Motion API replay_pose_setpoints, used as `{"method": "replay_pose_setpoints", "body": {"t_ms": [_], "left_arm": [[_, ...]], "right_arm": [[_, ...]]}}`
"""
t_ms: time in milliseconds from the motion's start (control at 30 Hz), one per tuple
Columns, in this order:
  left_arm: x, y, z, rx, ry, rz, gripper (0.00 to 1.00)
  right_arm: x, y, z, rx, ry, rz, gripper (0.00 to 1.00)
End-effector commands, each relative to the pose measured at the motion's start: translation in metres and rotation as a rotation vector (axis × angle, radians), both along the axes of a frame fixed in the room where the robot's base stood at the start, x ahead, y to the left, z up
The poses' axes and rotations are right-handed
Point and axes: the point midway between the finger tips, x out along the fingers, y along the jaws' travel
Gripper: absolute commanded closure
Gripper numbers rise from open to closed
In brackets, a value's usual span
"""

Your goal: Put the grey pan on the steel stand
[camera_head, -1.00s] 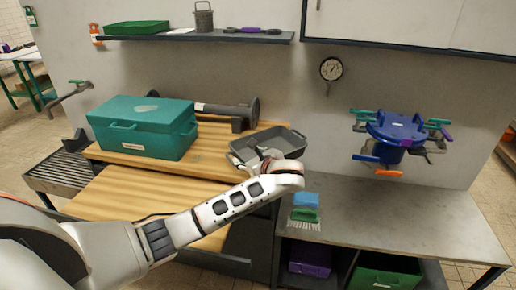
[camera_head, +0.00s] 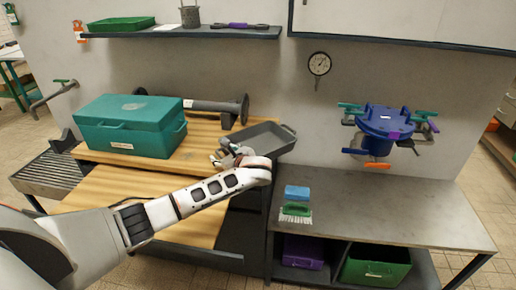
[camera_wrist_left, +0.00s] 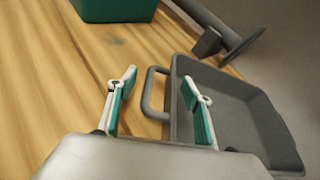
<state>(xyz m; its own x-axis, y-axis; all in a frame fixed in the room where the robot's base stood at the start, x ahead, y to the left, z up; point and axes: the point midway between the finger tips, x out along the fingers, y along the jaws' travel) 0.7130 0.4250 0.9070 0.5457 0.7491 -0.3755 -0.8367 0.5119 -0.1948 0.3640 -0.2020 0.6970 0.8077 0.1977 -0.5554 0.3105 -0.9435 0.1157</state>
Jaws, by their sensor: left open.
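The grey pan (camera_head: 265,138) is a shallow rectangular tray with a loop handle at each end. It sits at the right end of the wooden worktop. My left gripper (camera_head: 230,154) is at the pan's near-left end, partly hidden by my wrist. In the left wrist view the two green-padded fingers (camera_wrist_left: 160,96) are open. The near handle of the pan (camera_wrist_left: 150,92) shows between them, with nothing gripped. The grey metal-topped bench (camera_head: 390,215) to the right looks like the steel stand. My right gripper is not seen.
A teal toolbox (camera_head: 130,125) and a grey flanged pipe (camera_head: 215,106) stand left of and behind the pan. A blue sponge (camera_head: 297,192) and a green brush (camera_head: 296,211) lie at the bench's left edge. A blue valve unit (camera_head: 385,125) hangs above. The bench's middle is clear.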

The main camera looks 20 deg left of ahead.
Motion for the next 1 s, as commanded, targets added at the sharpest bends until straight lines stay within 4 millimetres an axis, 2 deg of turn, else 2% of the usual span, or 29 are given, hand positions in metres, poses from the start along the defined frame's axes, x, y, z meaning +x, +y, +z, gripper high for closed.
{"method": "replay_pose_setpoints", "body": {"t_ms": [133,300,333,767,867,1000], "left_arm": [[0.0,0.0,0.0,0.0,0.0,0.0,0.52],[0.0,-0.001,0.0,0.0,0.0,0.0,0.96],[0.0,-0.001,0.0,0.0,0.0,0.0,1.0],[0.001,-0.001,0.009,-0.001,-0.005,-0.001,1.0],[0.001,-0.001,0.018,-0.002,-0.006,0.001,1.0],[0.001,-0.001,0.041,-0.003,-0.009,0.0,1.0]], "right_arm": [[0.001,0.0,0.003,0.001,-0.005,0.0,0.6],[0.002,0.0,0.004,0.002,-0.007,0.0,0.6],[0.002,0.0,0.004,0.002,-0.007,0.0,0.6],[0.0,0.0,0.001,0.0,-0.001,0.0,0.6],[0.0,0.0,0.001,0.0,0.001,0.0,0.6],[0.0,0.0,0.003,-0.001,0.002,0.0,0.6]]}}
